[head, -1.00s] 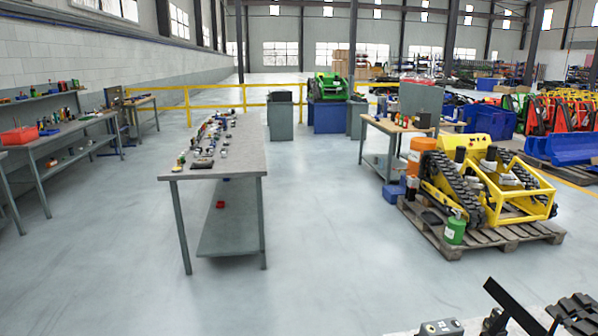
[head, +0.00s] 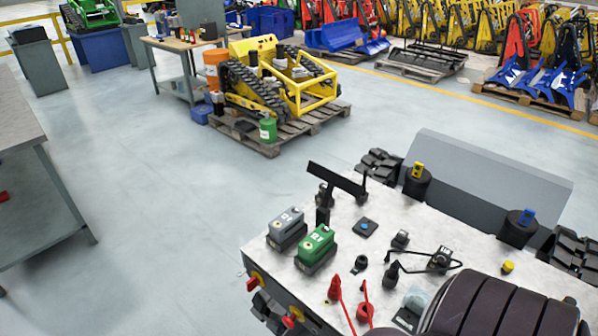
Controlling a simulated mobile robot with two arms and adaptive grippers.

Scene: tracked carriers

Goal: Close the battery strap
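A black bar that looks like the battery strap (head: 337,179) stands raised and tilted at the far left edge of a pale deck (head: 345,230), behind two batteries. The grey battery (head: 287,229) and the green battery (head: 316,249) stand side by side near the deck's left edge. The strap is clear of the battery tops. A dark upright post (head: 323,215) stands under its left part.
The deck also carries a blue-topped switch (head: 365,227), red-tipped leads (head: 335,289), black cylinders with yellow (head: 417,183) and blue (head: 522,226) tops, and a large dark banded drum (head: 505,305). A yellow tracked machine (head: 285,80) stands on a pallet beyond. Open floor lies left.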

